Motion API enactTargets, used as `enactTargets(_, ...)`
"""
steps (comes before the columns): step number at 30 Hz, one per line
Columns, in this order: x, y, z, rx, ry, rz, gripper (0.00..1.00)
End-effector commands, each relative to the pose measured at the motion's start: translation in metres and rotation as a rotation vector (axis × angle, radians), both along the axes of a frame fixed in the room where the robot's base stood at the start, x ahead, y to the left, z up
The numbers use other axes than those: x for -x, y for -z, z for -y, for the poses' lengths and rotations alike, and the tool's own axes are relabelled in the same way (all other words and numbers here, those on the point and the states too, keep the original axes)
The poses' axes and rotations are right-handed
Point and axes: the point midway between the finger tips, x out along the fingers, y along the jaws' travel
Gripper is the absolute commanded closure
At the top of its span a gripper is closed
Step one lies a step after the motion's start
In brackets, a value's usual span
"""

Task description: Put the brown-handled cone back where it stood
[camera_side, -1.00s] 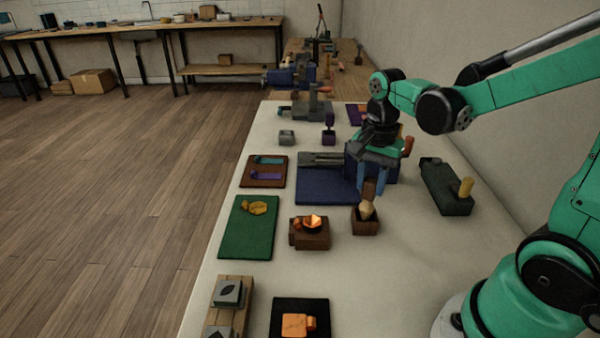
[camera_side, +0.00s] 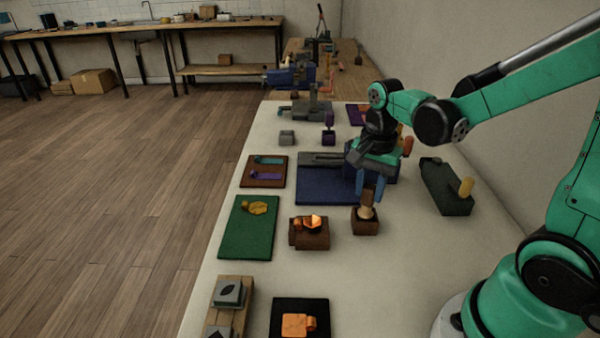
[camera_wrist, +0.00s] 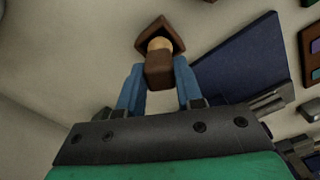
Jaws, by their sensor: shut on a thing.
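My gripper (camera_side: 369,192) is shut on the brown handle (camera_side: 367,196) of the cone. The cone's pale part (camera_side: 366,212) is below the fingers, at the top of a brown block (camera_side: 365,227). Its lower end is hidden, and I cannot tell how deep it sits in the block. The cone looks about upright. In the wrist view, the brown handle (camera_wrist: 159,73) is between my blue fingers (camera_wrist: 160,88), with the pale part (camera_wrist: 160,44) beyond it against the brown block (camera_wrist: 153,27).
A brown block with an orange piece (camera_side: 310,232) stands just left. A blue mat (camera_side: 325,188) lies behind, and a dark green block with a yellow peg (camera_side: 447,190) stands to the right. A green mat (camera_side: 245,235) lies further left. The table in front of the cone is clear.

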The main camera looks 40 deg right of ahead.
Motion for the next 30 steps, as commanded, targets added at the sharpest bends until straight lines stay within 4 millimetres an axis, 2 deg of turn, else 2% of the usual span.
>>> enactTargets(2,0.0,0.0,0.0,0.0,0.0,0.0,1.0)
enactTargets(3,0.0,0.0,0.0,0.0,0.0,0.0,0.66)
enactTargets(6,0.0,0.0,0.0,0.0,0.0,0.0,0.38)
enactTargets(7,0.0,0.0,0.0,0.0,0.0,0.0,0.32)
enactTargets(18,0.0,-0.004,0.0,0.0,0.0,0.0,0.32)
enactTargets(30,0.0,-0.047,0.0,0.0,0.0,0.0,0.32)
